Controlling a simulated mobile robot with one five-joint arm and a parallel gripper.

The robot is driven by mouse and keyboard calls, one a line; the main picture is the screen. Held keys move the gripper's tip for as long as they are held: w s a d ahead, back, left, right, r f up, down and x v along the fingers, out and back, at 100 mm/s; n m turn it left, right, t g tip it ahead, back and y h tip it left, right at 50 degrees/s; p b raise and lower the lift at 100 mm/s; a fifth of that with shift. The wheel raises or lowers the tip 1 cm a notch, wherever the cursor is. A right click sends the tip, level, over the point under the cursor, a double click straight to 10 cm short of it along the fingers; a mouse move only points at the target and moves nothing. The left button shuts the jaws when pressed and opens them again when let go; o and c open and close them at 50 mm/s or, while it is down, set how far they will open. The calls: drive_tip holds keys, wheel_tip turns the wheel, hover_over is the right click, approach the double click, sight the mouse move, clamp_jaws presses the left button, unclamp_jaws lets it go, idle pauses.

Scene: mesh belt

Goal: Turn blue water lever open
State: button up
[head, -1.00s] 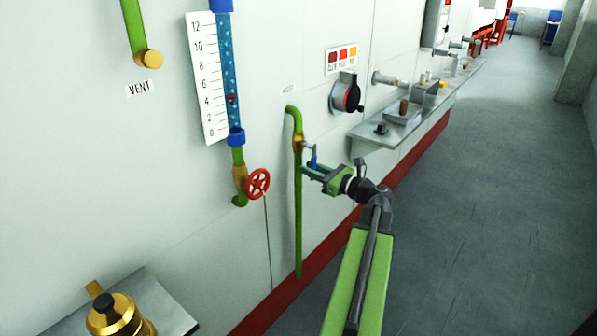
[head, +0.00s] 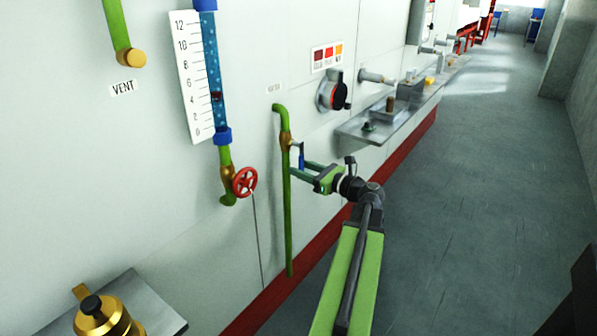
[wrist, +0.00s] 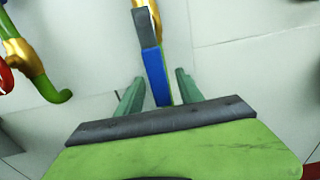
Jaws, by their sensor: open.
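The blue lever (head: 301,161) hangs downward from a brass valve (head: 285,140) on a green pipe (head: 288,220) along the wall. In the wrist view the lever's blue handle (wrist: 156,76) runs down from a grey metal piece and sits between my two green fingers. My gripper (head: 306,170) is open, with one finger on each side of the lever. It also shows in the wrist view (wrist: 158,80), with gaps visible between the fingers and the handle.
A red handwheel (head: 245,181) on a gauge pipe is left of the lever. A metal shelf (head: 350,131) with small items and a black-and-red dial (head: 334,93) lie to the right. A brass fitting (head: 103,318) stands at lower left. The floor at right is mostly clear.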

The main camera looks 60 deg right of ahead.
drive_tip(key=s, duration=1.7)
drive_tip(key=shift+s+a, duration=0.15)
drive_tip(key=shift+a, duration=0.1)
